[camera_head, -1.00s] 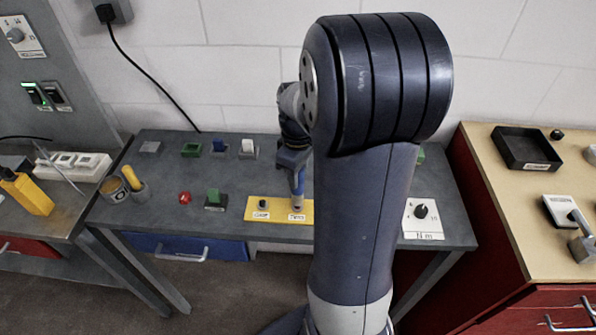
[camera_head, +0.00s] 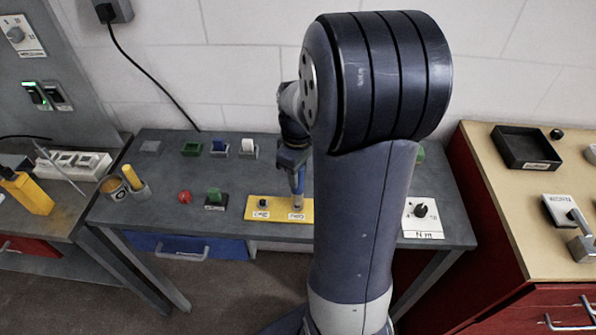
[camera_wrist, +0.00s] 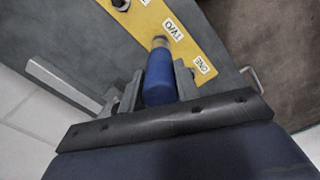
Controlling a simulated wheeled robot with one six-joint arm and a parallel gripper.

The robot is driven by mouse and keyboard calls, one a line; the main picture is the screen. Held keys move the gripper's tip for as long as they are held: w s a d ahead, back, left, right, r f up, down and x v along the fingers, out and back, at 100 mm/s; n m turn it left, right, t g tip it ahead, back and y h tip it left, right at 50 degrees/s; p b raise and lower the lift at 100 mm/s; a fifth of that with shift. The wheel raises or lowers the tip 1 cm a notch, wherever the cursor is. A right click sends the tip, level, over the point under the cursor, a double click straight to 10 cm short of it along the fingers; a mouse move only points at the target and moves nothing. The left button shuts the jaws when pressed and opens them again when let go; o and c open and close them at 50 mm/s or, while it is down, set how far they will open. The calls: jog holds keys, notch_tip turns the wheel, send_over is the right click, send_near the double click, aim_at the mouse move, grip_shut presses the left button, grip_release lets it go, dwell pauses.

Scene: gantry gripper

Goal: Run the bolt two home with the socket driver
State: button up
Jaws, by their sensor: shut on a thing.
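The yellow plate (camera_head: 280,215) lies on the grey bench, with small white labels along its front edge. My gripper (camera_wrist: 155,88) is shut on the blue handle of the socket driver (camera_wrist: 160,75). In the head view my gripper (camera_head: 292,165) and the driver (camera_head: 298,183) are over the plate, beside its right visible label. The driver's grey tip is down at the plate beside the label TWO (camera_wrist: 174,29). Bolt two is hidden under the tip, so I cannot tell how deep it sits. A dark bolt (camera_head: 263,203) stands by the left label.
A dial box (camera_head: 421,213) marked N m is at the bench's right. Small coloured blocks stand at the back. My arm hides the bench's right middle.

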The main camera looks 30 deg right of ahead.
jog(key=shift+f, duration=0.1)
jog(key=shift+f+b, duration=0.65)
jog(key=shift+f, duration=0.1)
jog(key=shift+f, duration=0.4)
dwell(2.1)
jog(key=shift+r+p, duration=0.1)
jog(key=shift+p, duration=0.25)
jog(key=shift+r+p, duration=2.6)
jog(key=shift+r, duration=0.95)
jog(key=shift+d, duration=0.1)
